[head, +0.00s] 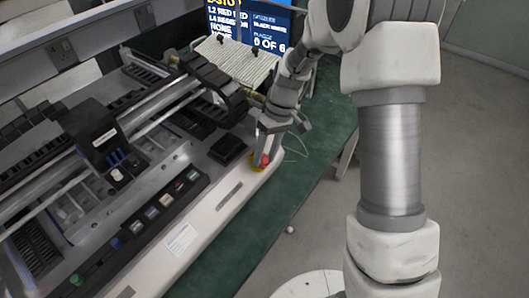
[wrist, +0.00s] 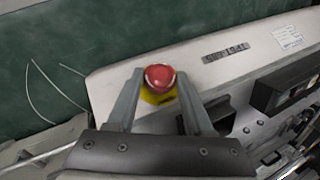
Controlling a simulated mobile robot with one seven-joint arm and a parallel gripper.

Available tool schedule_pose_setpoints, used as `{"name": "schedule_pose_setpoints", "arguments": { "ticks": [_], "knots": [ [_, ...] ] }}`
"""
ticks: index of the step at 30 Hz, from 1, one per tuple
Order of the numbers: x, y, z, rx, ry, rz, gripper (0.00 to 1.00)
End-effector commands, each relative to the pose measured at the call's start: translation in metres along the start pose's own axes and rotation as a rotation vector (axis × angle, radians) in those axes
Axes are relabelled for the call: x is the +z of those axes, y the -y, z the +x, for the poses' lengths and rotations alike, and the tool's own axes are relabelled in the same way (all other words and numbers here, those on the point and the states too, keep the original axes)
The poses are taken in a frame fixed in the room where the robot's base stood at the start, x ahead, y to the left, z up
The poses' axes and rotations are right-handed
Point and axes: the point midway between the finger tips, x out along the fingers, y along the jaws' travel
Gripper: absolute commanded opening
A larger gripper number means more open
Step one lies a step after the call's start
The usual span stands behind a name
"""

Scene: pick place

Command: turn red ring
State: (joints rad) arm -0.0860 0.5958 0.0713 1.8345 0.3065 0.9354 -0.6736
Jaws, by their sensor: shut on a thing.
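The red ring (wrist: 160,76) shows as a round red mushroom-shaped knob with a yellow base (wrist: 157,97) on the machine's pale front panel. In the head view the red ring (head: 263,160) sits near the panel's right end, partly hidden by my gripper. My gripper (wrist: 160,73) is shut on the red ring, with one grey finger on each side of it. In the head view my gripper (head: 265,150) reaches down to the panel from above.
The machine (head: 150,150), with rails, a row of buttons and a black block (head: 228,149), fills the left. A screen (head: 250,25) stands at the back. A green bench (head: 300,185) runs along the panel's right side, with a thin pale cable (wrist: 45,92) on it.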

Motion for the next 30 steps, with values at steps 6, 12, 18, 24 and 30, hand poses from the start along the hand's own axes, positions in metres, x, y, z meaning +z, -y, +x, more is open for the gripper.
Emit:
{"name": "schedule_pose_setpoints", "arguments": {
  "ticks": [6, 12, 18, 24, 30],
  "knots": [
    [-0.0015, -0.0017, -0.0004, -0.068, -0.005, 0.059, 0.00],
    [-0.0017, -0.0018, -0.0004, -0.094, -0.005, 0.081, 0.00],
    [-0.0020, -0.0017, -0.0003, -0.098, -0.005, 0.084, 0.00],
    [-0.0020, -0.0017, -0.0003, -0.097, -0.005, 0.084, 0.00],
    [-0.0013, -0.0017, 0.0000, -0.097, -0.003, 0.084, 0.82]
  ]
}}
